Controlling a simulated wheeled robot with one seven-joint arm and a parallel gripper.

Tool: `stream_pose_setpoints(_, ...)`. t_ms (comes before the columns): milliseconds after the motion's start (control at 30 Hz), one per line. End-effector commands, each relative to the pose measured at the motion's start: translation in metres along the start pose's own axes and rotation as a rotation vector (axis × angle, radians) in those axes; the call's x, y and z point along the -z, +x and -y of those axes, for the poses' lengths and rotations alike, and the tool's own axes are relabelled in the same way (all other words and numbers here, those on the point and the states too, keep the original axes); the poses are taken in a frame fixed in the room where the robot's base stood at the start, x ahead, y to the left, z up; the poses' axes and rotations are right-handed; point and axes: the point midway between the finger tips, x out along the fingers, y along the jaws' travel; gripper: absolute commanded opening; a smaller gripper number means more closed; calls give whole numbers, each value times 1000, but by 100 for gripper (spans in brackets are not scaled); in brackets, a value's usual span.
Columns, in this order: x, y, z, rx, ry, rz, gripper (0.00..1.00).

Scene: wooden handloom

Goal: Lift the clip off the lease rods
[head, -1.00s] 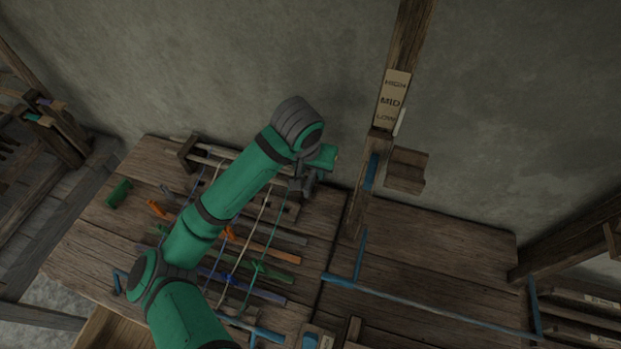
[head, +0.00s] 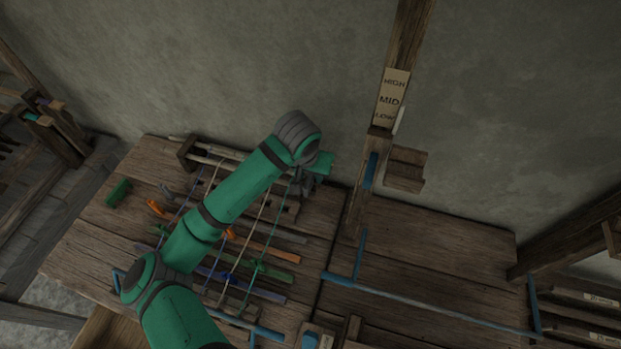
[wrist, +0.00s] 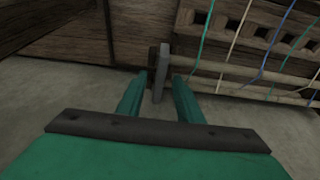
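In the wrist view two pale lease rods (wrist: 235,76) run in from the right, with coloured threads crossing them. A flat grey piece, seemingly the clip (wrist: 161,68), stands across their left end beside a dark wooden block (wrist: 152,58). My gripper (wrist: 158,78) is open, with one finger on each side of the clip. Gaps show between the fingers and the clip; I cannot tell how deep it sits between them. In the head view my gripper (head: 303,184) is at the right end of the rods (head: 228,156), and the clip is not clear there.
The wooden table (head: 420,235) holds several coloured sticks, a green block (head: 118,192) and threads under my arm. A post with a HIGH/MID/LOW label (head: 391,99) and a wooden bracket (head: 405,168) rises right of my gripper. The wall is close behind.

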Motion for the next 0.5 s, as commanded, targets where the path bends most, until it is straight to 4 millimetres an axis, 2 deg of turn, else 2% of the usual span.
stream_pose_setpoints(500,-1,4,0,-1,0,0,33)
